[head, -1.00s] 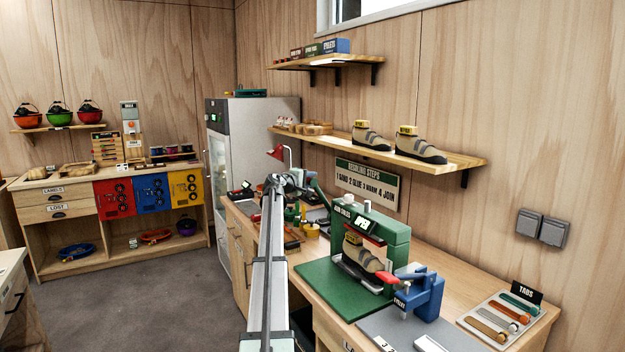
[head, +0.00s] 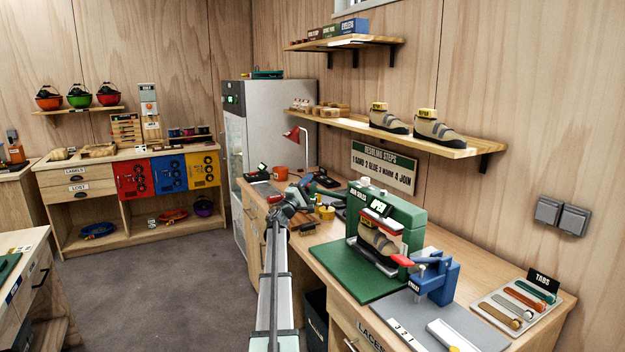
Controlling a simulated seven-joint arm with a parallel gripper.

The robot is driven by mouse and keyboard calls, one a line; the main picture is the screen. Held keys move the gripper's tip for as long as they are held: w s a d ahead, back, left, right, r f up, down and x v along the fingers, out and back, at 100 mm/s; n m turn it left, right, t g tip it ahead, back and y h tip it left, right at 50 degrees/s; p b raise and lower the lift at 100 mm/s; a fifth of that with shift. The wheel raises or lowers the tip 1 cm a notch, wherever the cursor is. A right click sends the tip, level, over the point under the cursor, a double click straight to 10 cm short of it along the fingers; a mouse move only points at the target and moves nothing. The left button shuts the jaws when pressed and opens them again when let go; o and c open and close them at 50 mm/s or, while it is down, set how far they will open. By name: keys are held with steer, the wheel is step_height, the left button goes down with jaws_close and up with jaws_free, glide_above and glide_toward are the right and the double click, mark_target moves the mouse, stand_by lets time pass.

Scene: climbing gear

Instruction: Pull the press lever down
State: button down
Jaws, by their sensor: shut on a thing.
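The green press (head: 408,208) stands on the bench on a green mat, with a "JOIN SOLES" label and an "OPEN" sign. A tan shoe (head: 378,241) sits inside it, above a light plate.
A blue clamp-like tool (head: 440,280) with a red handle stands just right of the press. A tray of tabs (head: 515,308) lies at the bench's right end. A red lamp (head: 297,134) and an orange mug (head: 280,173) stand behind my gripper. The floor at left is clear.

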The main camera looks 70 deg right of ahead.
steer(key=shift+w+a+f, duration=0.1)
steer(key=shift+a+f, duration=0.05)
steer(key=shift+f, duration=0.25)
steer(key=shift+w+a+f, duration=0.1)
steer(key=shift+f, duration=0.3)
step_height(320, 180, down, 10)
steer(key=shift+w+a, duration=0.35)
steer(key=c, duration=0.9)
jaws_free()
steer(key=v, duration=1.3)
steer(key=shift+w+a, duration=0.15)
steer(key=shift+a, duration=0.2)
